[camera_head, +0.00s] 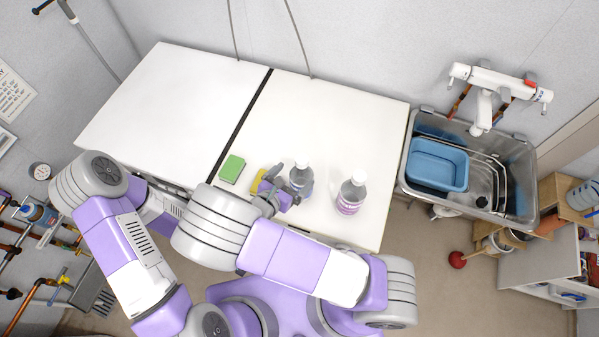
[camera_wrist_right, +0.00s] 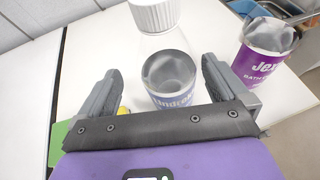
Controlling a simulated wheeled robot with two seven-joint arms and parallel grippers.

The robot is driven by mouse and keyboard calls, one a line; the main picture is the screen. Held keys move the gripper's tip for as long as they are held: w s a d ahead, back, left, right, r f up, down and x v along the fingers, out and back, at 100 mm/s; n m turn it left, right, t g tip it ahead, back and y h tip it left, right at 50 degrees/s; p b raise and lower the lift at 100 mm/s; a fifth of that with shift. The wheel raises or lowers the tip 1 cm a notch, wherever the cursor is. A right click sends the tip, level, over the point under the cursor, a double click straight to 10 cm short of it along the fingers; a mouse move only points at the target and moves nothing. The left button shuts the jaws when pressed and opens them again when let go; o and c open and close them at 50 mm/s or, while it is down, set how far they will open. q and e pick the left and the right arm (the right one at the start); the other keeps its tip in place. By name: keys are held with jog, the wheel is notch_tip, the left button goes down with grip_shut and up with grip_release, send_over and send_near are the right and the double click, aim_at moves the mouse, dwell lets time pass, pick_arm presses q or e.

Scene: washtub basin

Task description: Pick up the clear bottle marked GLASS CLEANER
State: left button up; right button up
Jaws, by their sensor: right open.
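A clear bottle (camera_head: 301,178) with a white cap and a blue-grey label stands upright on the white table. In the right wrist view the clear bottle (camera_wrist_right: 165,55) is straight ahead; its label is only partly readable and the words GLASS CLEANER cannot be read. My right gripper (camera_head: 284,186) is open at the left side of this bottle. In the wrist view its two fingers (camera_wrist_right: 163,72) flank the lower bottle, with nothing visibly gripped. My left gripper is not visible; my left arm comes in at the left.
A purple-labelled bottle (camera_head: 351,193) stands to the right; it also shows in the wrist view (camera_wrist_right: 262,52). A green sponge (camera_head: 232,168) and a mostly hidden yellow item (camera_head: 258,184) lie left. The white table (camera_head: 330,110) is clear behind. A metal sink (camera_head: 520,165) holds a blue basin (camera_head: 437,166).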

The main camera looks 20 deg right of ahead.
jog(key=shift+s+d+f, duration=0.35)
jog(key=shift+d+f, duration=0.1)
jog(key=shift+d, duration=0.2)
jog(key=shift+w+d+f, duration=0.4)
jog(key=shift+w+f, duration=0.05)
jog(key=shift+w, duration=0.15)
jog(key=shift+w+d+f, duration=0.35)
jog(key=shift+w+f, duration=0.1)
jog(key=shift+w, duration=0.15)
jog(key=shift+w+d+f, duration=0.15)
jog(key=shift+w+d, duration=0.05)
jog(key=shift+w, duration=0.1)
jog(key=shift+d, duration=0.1)
jog(key=shift+s, duration=0.2)
jog(key=shift+w, duration=0.15)
jog(key=c, duration=1.4)
